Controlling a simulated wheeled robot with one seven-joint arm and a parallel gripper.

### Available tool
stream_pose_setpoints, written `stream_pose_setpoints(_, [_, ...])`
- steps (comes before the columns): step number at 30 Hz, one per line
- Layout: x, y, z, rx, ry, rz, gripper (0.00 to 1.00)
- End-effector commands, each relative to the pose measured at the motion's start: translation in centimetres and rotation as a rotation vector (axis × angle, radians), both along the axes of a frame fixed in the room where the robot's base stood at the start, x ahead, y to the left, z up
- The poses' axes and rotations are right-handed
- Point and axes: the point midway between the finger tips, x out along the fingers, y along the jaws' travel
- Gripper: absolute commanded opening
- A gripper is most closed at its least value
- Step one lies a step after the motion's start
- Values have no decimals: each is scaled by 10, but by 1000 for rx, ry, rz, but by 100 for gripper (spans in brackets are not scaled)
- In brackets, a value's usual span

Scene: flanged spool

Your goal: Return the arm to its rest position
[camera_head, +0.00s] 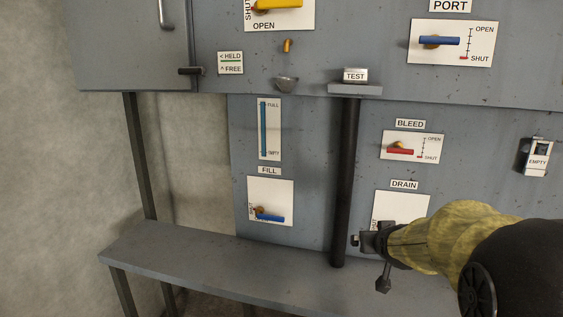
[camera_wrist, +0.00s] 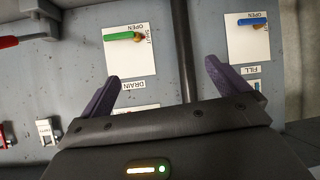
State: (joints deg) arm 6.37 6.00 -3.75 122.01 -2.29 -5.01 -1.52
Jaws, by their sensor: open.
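My arm reaches in from the lower right of the head view in a yellow sleeve. My gripper (camera_head: 369,262) is in front of the lower part of the DRAIN plate (camera_head: 400,208), partly hiding it. In the wrist view my gripper (camera_wrist: 165,84) has its two dark fingers wide apart with nothing between them. That view is upside down and shows the green DRAIN lever (camera_wrist: 118,36) and the blue FILL lever (camera_wrist: 252,21) beyond the fingers. The green lever is hidden in the head view.
A grey bench (camera_head: 200,262) runs below the panel. A dark vertical pipe (camera_head: 343,185) stands just left of my gripper. The red BLEED lever (camera_head: 400,151) is above it, and the TEST ledge (camera_head: 355,90) juts out higher up. The wall area at left is open.

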Motion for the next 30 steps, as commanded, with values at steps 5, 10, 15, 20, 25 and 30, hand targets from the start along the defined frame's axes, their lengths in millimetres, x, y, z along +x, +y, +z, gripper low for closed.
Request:
stream_pose_setpoints(5, [-83,47,-55,65,322,53,100])
stream_pose_setpoints(10, [-170,77,-92,100,598,91,100])
stream_pose_setpoints(15, [-220,89,-108,109,745,107,100])
stream_pose_setpoints(20, [-225,90,-111,110,762,108,100])
stream_pose_setpoints(25, [-224,90,-111,110,759,108,100])
stream_pose_setpoints(30, [-224,89,-111,110,758,107,100])
